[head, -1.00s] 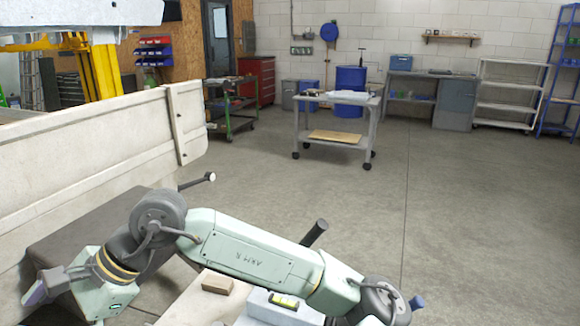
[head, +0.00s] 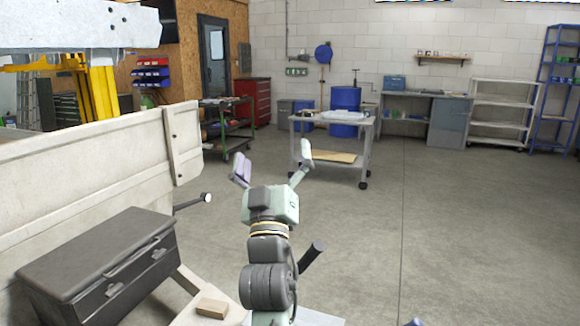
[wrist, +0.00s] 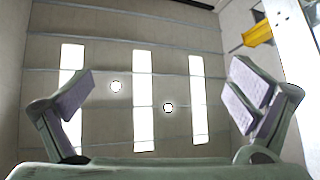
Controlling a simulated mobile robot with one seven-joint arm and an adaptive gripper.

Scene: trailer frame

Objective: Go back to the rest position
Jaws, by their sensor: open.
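My gripper (head: 272,166) is raised in the middle of the head view, with its two fingers spread apart and nothing between them. In the wrist view my gripper (wrist: 160,95) also shows open and empty, its fingers framing the ceiling with bright light strips. My arm stands upright in the head view, folded below the gripper.
A dark toolbox (head: 100,262) and a small wooden block (head: 212,308) lie at lower left beside the trailer's pale side panel (head: 90,165). A grey wheeled cart (head: 330,124) stands farther back. The floor (head: 450,230) at the right is clear.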

